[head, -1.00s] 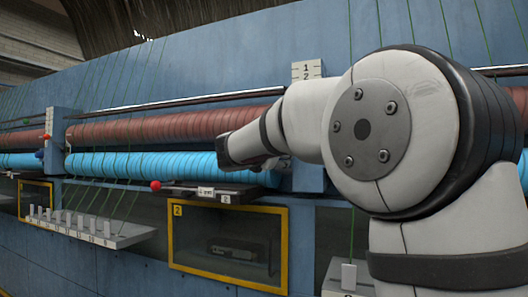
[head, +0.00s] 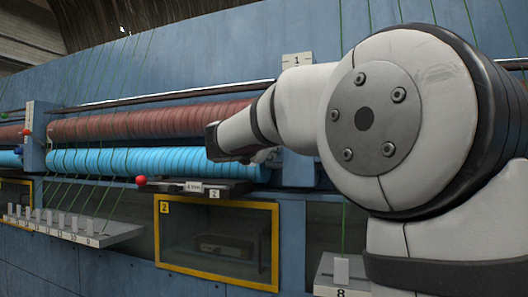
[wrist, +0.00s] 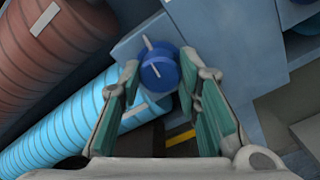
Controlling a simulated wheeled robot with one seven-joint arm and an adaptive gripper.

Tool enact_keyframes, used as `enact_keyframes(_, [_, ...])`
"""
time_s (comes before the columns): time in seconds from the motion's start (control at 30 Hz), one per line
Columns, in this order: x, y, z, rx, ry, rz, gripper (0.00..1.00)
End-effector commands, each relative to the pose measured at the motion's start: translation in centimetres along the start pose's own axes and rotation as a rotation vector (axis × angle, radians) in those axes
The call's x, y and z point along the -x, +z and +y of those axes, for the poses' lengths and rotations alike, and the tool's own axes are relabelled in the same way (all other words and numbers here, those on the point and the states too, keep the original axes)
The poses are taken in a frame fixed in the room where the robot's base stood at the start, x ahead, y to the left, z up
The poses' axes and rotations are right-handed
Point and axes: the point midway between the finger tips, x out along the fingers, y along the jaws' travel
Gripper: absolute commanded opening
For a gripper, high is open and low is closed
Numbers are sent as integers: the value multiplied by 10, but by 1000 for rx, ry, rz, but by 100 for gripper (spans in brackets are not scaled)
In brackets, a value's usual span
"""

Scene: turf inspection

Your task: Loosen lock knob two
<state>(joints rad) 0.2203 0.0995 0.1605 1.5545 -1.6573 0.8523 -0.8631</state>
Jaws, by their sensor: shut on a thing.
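A round blue knob (wrist: 158,70) with a pale line across its top shows in the wrist view, on a blue-grey bracket (wrist: 143,44). My gripper (wrist: 159,66) has its teal-padded fingers on either side of the knob, shut on it. Its underside is hidden. In the head view my arm's wrist end is in front of the blue roller (head: 120,162), above the right end of a dark rail marked 2 (head: 214,194). My arm hides the knob there, and the fingers are too small to make out.
A red ball handle (head: 141,181) sticks out at the rail's left end. Below is a yellow-framed window (head: 160,240) marked 2. A brown roller (head: 150,121) runs above the blue one. A grey shelf of pegs (head: 120,232) juts out at lower left. Thin green strands cross the machine.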

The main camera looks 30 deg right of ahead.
Motion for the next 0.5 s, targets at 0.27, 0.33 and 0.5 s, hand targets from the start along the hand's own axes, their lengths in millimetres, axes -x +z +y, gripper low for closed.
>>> enact_keyframes(0.27, [-2,-5,2,-241,5,-3,3])
enact_keyframes(0.33, [-2,-4,2,-308,5,-3,3])
enact_keyframes(0.5, [-1,-5,2,-470,7,-2,3])
